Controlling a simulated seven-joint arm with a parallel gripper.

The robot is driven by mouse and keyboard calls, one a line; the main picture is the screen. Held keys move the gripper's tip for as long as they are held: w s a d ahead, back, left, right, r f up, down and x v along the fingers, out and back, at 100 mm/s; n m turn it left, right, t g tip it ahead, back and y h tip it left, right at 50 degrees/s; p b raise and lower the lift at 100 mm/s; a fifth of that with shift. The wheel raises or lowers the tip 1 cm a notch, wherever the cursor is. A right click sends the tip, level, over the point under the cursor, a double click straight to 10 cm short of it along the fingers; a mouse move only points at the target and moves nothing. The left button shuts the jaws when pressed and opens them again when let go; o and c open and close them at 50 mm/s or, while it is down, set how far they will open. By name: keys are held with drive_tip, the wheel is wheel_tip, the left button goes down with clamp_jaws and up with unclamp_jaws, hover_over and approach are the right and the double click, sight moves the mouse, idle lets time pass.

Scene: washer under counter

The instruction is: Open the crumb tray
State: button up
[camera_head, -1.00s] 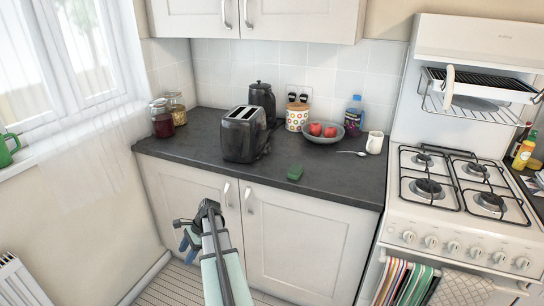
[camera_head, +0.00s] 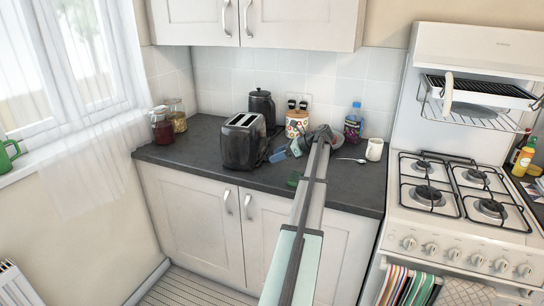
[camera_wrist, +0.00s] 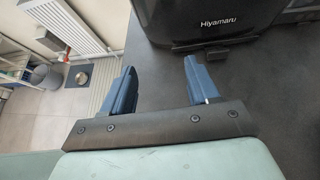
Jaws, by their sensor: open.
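The black two-slot toaster (camera_head: 243,142) stands upright on the dark counter. Its side marked "Hiyamaru" (camera_wrist: 220,23) fills the top of the wrist view. A thin dark strip with a small tab (camera_wrist: 216,56) shows at its base, probably the crumb tray; I see no clear gap there. My gripper (camera_head: 284,152) is low over the counter, just right of the toaster. In the wrist view the two blue fingers of my gripper (camera_wrist: 160,75) are spread apart with nothing between them. They are short of the toaster's base. The head view does not show the tray.
My arm partly hides the fruit bowl (camera_head: 333,134). A green sponge (camera_head: 293,179) lies near the counter's front edge. A spoon (camera_head: 352,160) and mug (camera_head: 374,149) are to the right.

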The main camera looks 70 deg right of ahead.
drive_tip(key=t, duration=0.2)
approach(269, 155)
drive_tip(key=x, duration=0.8)
drive_tip(key=shift+w+a+f, duration=0.1)
drive_tip(key=shift+w+a, duration=0.05)
drive_tip(key=shift+w, duration=0.05)
clamp_jaws()
idle(0.6)
